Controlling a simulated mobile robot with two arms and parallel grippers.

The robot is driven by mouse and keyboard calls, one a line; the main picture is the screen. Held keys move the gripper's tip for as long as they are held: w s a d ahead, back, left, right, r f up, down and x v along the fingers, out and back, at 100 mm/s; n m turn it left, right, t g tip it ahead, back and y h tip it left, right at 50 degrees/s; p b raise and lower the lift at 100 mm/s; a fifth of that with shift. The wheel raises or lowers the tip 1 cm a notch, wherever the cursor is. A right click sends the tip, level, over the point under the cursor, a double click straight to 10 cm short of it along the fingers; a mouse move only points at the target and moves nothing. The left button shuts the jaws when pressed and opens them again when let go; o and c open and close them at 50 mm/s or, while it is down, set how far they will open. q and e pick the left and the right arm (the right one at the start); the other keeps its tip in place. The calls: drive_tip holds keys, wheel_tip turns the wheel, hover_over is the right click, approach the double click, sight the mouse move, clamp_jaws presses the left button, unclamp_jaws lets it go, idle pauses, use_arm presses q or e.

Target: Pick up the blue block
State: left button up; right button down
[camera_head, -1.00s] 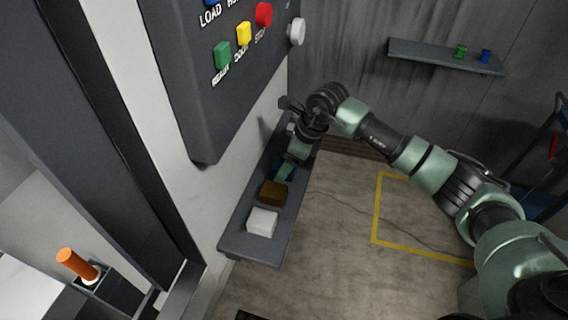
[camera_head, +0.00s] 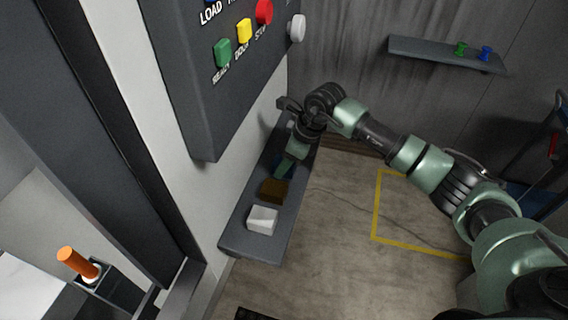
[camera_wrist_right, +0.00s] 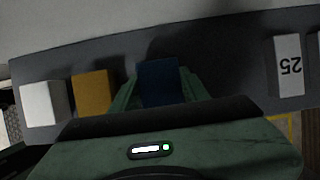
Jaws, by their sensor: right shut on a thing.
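The blue block (camera_wrist_right: 158,82) stands between the two green fingers of my right gripper (camera_wrist_right: 160,88) in the right wrist view, and the gripper is shut on it. In the head view my right gripper (camera_head: 284,166) points down at the narrow grey shelf (camera_head: 250,247), and the block is mostly hidden behind the fingers. I cannot tell whether the block still touches the shelf. My left gripper is not in view.
A brown block (camera_head: 273,190) and a white block (camera_head: 262,219) sit on the shelf on the near side. A white block marked 25 (camera_wrist_right: 289,66) is on the other side. The control panel (camera_head: 205,120) overhangs the shelf closely.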

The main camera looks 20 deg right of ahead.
drive_tip(key=shift+d+r+b, duration=0.1)
drive_tip(key=shift+b, duration=0.2)
wheel_tip(320, 180, up, 7)
drive_tip(key=b, duration=0.3)
drive_tip(key=s+d+b, duration=0.6)
drive_tip(key=s+d, duration=0.5)
drive_tip(key=d, duration=0.5)
drive_tip(key=shift+d+f, duration=0.15)
drive_tip(key=shift+f, duration=0.05)
drive_tip(key=shift+s, duration=0.1)
